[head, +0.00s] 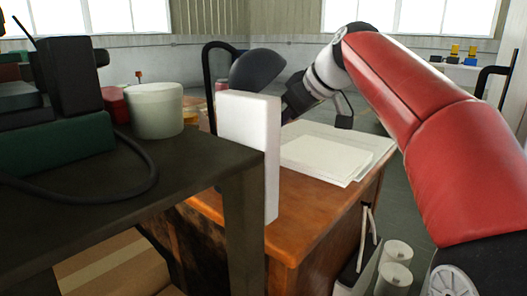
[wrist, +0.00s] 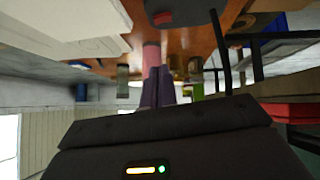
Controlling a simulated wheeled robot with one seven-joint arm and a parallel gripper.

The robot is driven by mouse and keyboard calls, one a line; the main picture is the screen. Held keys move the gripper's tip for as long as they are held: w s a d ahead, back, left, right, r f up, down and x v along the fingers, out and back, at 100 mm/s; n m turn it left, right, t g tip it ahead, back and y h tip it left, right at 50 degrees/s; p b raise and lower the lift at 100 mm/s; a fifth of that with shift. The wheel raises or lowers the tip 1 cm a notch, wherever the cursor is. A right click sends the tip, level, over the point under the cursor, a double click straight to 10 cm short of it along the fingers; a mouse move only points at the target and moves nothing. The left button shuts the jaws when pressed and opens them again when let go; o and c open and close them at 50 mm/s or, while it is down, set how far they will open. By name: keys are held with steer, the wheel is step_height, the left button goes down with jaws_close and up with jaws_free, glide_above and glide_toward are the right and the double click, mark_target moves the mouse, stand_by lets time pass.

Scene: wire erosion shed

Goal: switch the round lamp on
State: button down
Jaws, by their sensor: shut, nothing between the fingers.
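A dark, round-shaded lamp (head: 258,69) stands on the wooden desk (head: 310,222) in the head view, with a black curved stem (head: 207,80) at its left. Its shade shows no glow. Its base is hidden behind a white upright panel (head: 250,140). My gripper (head: 290,112) is just right of the shade, partly hidden, so contact cannot be told. In the wrist view my gripper's purple fingers (wrist: 156,72) are together and empty, over the desk top. A dark piece with a red top (wrist: 173,17) lies beyond the fingers; I cannot tell whether it belongs to the lamp.
White papers (head: 328,157) lie on the desk's right. A dark bench (head: 110,205) fills the left foreground, carrying a pale round tub (head: 155,110) and a black cable (head: 100,198). White cylinders (head: 396,264) stand at lower right.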

steer(key=x, duration=0.9)
steer(key=shift+w+a+f, duration=0.1)
steer(key=shift+a+f, duration=0.05)
steer(key=shift+f, duration=0.1)
steer(key=f, duration=0.1)
steer(key=f+b, duration=0.1)
steer(key=shift+w+f, duration=0.25)
steer(key=shift+f, duration=0.1)
steer(key=shift+w+f, duration=0.1)
steer(key=shift+f, duration=0.7)
